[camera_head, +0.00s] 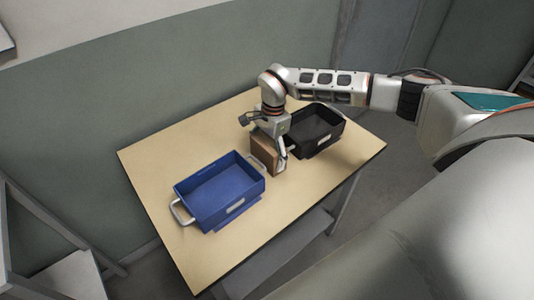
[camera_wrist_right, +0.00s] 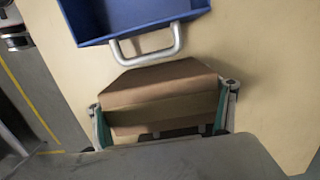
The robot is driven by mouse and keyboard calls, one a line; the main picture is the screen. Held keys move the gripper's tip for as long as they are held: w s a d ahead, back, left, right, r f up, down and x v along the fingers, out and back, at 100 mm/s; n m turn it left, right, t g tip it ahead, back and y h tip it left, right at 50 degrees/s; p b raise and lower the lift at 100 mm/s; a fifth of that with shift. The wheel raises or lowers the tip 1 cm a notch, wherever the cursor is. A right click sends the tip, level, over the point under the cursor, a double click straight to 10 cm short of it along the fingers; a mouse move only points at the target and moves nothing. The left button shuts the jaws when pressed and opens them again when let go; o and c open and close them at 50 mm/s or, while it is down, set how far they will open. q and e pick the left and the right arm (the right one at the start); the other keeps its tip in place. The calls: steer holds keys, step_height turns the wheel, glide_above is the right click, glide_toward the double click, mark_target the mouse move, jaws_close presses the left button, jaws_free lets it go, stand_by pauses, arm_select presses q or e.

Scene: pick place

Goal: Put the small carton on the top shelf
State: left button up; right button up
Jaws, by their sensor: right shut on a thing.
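The small carton (camera_head: 263,153) is a brown box standing on the wooden table (camera_head: 150,165) between two bins. My right gripper (camera_head: 268,150) comes down over it from above, its fingers on either side of it. In the right wrist view the carton (camera_wrist_right: 160,95) fills the space between the fingers of the right gripper (camera_wrist_right: 165,112), which are shut on its sides. I cannot tell whether its bottom touches the table. My left gripper is not in view. The top shelf cannot be made out for certain.
A blue bin (camera_head: 218,190) with metal handles stands left of the carton, close to it; its handle (camera_wrist_right: 148,45) is just beyond the carton in the wrist view. A black bin (camera_head: 315,130) stands to the right. A grey rack (camera_head: 70,275) is at the lower left.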

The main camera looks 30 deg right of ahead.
steer(key=shift+f, duration=0.15)
steer(key=o, duration=1.4)
